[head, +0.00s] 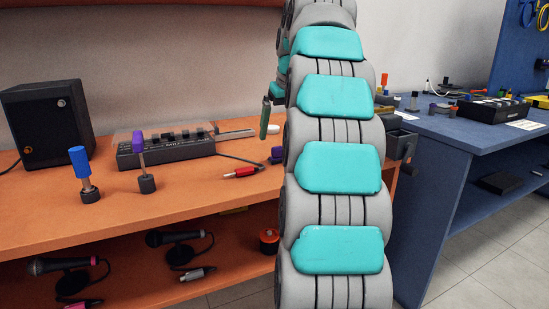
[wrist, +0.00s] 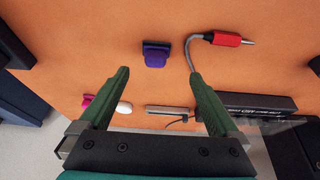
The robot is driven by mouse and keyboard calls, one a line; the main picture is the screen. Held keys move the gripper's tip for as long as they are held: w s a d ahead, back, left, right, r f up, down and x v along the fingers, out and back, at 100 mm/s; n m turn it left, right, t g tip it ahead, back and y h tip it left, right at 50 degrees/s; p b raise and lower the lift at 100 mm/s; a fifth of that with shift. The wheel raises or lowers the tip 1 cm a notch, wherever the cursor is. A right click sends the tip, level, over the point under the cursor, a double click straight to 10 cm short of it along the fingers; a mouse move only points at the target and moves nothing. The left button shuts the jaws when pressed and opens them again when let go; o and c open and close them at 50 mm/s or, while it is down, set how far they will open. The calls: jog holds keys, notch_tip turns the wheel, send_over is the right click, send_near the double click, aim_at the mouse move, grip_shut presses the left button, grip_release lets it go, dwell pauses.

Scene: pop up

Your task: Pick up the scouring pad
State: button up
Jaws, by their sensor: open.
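A small purple block with a darker edge (wrist: 156,54) lies on the orange table top. It looks most like the scouring pad, but I cannot be sure. In the head view it shows partly (head: 277,156), just left of my arm. My gripper (wrist: 160,75) is open and empty, with its two green fingers apart. In the wrist view the block appears between and beyond the fingertips, not touching them. In the head view one green finger (head: 265,118) shows above the table, and the rest is hidden behind my arm.
A red plug (wrist: 227,39) on a grey cable lies near the block, the cable passing by the right finger. A mixer (head: 166,148), a black speaker (head: 48,123) and two upright posts stand to the left. A white oval thing (wrist: 124,107) lies near the left finger.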

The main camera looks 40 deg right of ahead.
aim_at(278, 146)
jog(key=shift+d+x, duration=0.2)
jog(key=shift+x, duration=1.75)
jog(key=shift+d+x, duration=0.15)
jog(key=shift+x, duration=1.8)
jog(key=shift+r, duration=0.15)
grip_shut()
jog(key=shift+w+r, duration=0.1)
jog(key=shift+r, duration=0.05)
jog(key=shift+r, duration=1.65)
jog(key=s+a, duration=0.3)
jog(key=s, duration=0.4)
jog(key=s+a+r, duration=0.1)
jog(key=s+a, duration=0.2)
jog(key=s, duration=0.4)
jog(key=shift+s+a+r+b, duration=0.2)
jog(key=shift+s+a+b, duration=0.05)
jog(key=shift+s+b, duration=0.1)
jog(key=shift+s, duration=0.15)
